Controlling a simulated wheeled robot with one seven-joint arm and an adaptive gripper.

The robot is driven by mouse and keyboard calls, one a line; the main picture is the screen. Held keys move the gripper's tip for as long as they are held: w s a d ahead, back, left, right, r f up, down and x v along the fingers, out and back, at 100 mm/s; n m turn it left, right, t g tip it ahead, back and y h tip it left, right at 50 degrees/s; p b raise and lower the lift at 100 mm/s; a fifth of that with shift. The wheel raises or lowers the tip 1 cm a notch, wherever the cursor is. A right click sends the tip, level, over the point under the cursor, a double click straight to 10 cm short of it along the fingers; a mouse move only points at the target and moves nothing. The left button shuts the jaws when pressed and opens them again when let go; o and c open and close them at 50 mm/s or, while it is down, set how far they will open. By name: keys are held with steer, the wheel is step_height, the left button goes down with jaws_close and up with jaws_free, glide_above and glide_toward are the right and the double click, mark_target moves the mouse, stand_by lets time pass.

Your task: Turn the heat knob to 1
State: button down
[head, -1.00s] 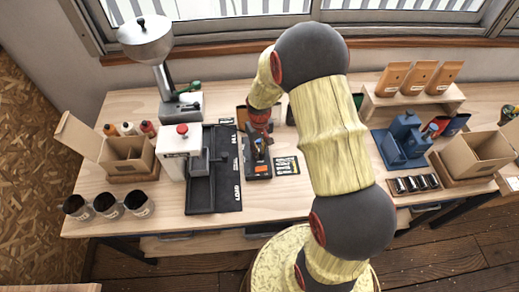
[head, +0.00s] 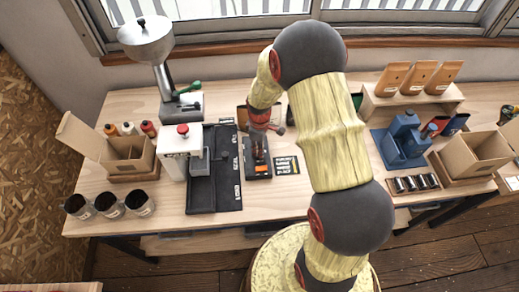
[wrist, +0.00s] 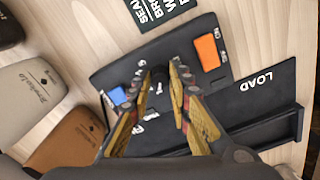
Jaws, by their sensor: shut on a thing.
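The heat knob (wrist: 158,78) is a small dark knob on a black control panel (wrist: 120,78). White markings surround it, but I cannot read which number it points at. My gripper (wrist: 159,72) has its two yellow-sided fingers closed around the knob, one on each side, and they cover part of it. In the head view my gripper (head: 259,154) reaches down onto the panel (head: 249,174), and the knob is hidden there.
An orange switch (wrist: 207,52) and a blue button (wrist: 118,95) sit on the panel near my fingers. A black tray marked LOAD (wrist: 260,110) lies alongside. In the head view a white machine with a red button (head: 182,153) stands left of the panel.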

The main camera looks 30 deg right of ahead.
steer(key=shift+n, duration=0.3)
steer(key=c, duration=1.7)
jaws_free()
steer(key=shift+o, duration=0.4)
step_height(320, 180, up, 12)
